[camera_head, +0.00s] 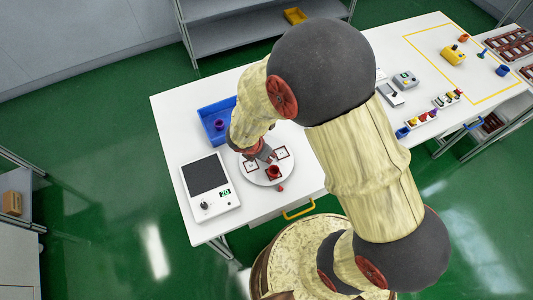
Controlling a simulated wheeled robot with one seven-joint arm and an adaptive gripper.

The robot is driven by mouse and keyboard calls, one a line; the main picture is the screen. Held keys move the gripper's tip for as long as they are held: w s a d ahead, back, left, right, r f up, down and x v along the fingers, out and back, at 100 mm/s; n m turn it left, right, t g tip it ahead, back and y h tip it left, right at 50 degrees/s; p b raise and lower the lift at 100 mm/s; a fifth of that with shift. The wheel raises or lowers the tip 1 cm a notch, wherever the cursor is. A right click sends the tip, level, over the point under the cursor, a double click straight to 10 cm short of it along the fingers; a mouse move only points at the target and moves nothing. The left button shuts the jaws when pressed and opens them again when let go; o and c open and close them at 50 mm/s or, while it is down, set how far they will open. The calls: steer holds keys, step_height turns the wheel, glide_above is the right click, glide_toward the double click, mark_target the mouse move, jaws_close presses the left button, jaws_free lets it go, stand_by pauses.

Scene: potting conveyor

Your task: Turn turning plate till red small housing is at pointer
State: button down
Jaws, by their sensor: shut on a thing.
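The round white turning plate (262,180) lies on the table, partly hidden by my arm. The red small housing (273,172) stands on its front part. Red-outlined squares with small labels mark the plate to the left and right of my gripper. A small red piece (281,188), which looks like the pointer, sits at the plate's front edge, close to the housing and slightly right of it. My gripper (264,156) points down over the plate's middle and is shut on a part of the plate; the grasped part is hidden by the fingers.
A blue bin (206,113) with a purple piece stands behind left of the plate. A device with a dark screen (205,176) lies left of it. Grey devices (404,79) and a row of small coloured parts lie to the right. A yellow handle (299,210) juts from the front edge.

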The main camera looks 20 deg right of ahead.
steer(key=c, duration=2)
jaws_free()
steer(key=shift+o, duration=0.2)
steer(key=shift+r, duration=0.1)
steer(key=v, duration=1.2)
steer(key=shift+w, duration=0.1)
